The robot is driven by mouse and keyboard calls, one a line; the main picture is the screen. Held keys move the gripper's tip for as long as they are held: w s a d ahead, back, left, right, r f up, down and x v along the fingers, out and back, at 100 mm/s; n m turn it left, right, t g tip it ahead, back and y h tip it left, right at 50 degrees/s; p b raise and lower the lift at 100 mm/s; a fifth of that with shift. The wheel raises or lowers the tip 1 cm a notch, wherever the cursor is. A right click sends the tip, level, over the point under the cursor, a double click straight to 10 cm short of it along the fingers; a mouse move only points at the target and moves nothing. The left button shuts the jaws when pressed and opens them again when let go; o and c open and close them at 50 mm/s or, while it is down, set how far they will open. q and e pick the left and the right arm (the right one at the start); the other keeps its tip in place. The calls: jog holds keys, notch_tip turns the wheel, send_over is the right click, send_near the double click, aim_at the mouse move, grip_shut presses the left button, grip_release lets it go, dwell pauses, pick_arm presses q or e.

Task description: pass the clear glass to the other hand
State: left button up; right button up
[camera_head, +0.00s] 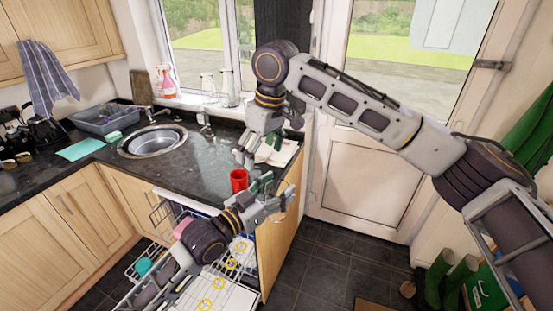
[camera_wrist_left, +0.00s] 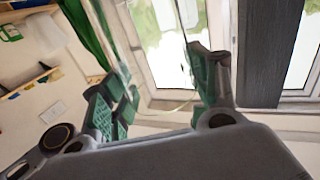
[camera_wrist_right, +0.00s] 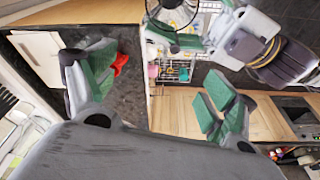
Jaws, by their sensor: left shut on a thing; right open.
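My left gripper (camera_head: 276,190) is shut on the clear glass, low in front of the counter's end. In the left wrist view the glass (camera_wrist_left: 155,45) shows as faint see-through edges between the green finger pads. In the right wrist view its curved rim (camera_wrist_right: 176,27) shows near the top, beside my left gripper. In the head view the glass is too faint to outline. My right gripper (camera_head: 250,154) is open and empty, above and left of my left gripper, fingers pointing down. In the right wrist view its fingers (camera_wrist_right: 158,88) are spread apart, and the glass is outside them.
A red cup (camera_head: 238,180) stands on the dark counter (camera_head: 196,170) near its front edge, close to both grippers. A white board-like item (camera_head: 278,153) lies at the counter's end. An open dishwasher rack (camera_head: 165,215) is below. A sink (camera_head: 152,143) is left.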

jog(key=d, duration=0.1)
jog(key=s+d+g+h, duration=0.1)
jog(key=d, duration=0.1)
jog(key=s+d+m+h, duration=0.1)
jog(key=shift+s+d+f, duration=0.15)
jog(key=shift+s+f, duration=0.1)
jog(key=shift+f, duration=0.05)
jog(key=shift+f, duration=0.15)
jog(key=shift+f, duration=5.85)
jog(key=c, duration=1.2)
pick_arm(q)
jog(key=o, duration=1.6)
jog(key=shift+c, duration=0.2)
pick_arm(e)
jog(key=shift+c, duration=0.3)
pick_arm(q)
jog(key=shift+s+a, duration=0.1)
jog(key=shift+a, duration=0.05)
